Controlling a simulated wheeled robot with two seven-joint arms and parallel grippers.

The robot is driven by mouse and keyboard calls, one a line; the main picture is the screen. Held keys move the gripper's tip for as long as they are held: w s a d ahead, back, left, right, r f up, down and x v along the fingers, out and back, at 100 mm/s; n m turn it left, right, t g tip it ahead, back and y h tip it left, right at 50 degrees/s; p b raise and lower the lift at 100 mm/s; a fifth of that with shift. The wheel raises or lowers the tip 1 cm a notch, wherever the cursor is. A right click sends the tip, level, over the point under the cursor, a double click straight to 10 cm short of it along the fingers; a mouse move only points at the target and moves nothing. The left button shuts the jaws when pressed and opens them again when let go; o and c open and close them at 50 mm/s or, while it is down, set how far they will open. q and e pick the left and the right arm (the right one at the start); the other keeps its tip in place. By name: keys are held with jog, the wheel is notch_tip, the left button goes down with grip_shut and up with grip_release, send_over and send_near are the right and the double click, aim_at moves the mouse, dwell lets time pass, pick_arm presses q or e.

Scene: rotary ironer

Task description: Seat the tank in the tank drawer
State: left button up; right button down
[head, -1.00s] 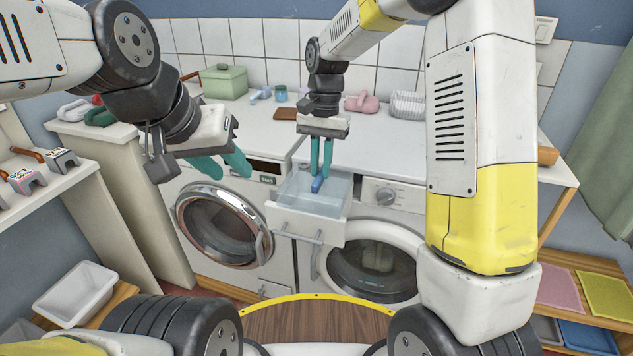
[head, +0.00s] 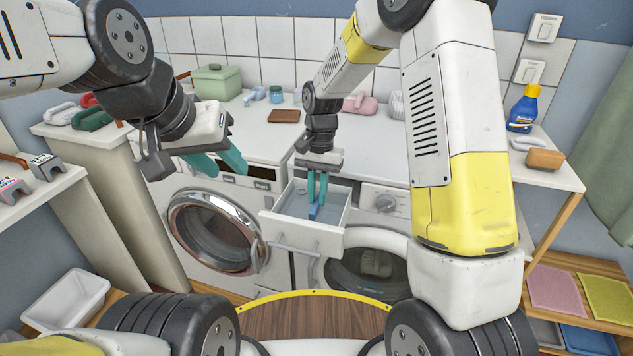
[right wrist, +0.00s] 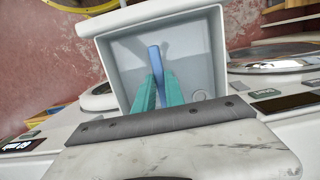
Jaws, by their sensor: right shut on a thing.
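The tank is a clear box with a blue grip bar (head: 314,212); its clear walls are hard to make out. It sits down inside the open white tank drawer (head: 292,232), between the two washing machines' round doors. My right gripper (head: 317,197) points down into the drawer, shut on the blue bar, which also shows between the teal fingers in the right wrist view (right wrist: 157,62). I cannot tell whether the tank touches the drawer floor. My left gripper (head: 219,165) is open and empty, in front of the left machine.
The left machine's round door (head: 211,232) and the right machine's door (head: 368,272) flank the drawer. A green box (head: 219,82), a brown block (head: 283,116) and a pink item (head: 360,103) stand on the worktop. A blue bottle (head: 524,110) is at right.

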jog(key=shift+f, duration=0.25)
jog(key=c, duration=1.4)
grip_release()
jog(key=shift+f, duration=0.15)
notch_tip(320, 180, up, 12)
jog(key=w, duration=0.2)
jog(key=s+d+r+n+t+y, duration=0.15)
jog(key=s+d+r+t, duration=0.25)
jog(key=s+d+r, duration=0.55)
jog(key=s+d+r+n+t, duration=0.1)
jog(key=s+d+n+t, duration=0.1)
jog(key=s, duration=1)
jog(key=shift+d+n+t, duration=0.35)
jog(key=shift+d+t, duration=0.45)
jog(key=shift+t, duration=0.2)
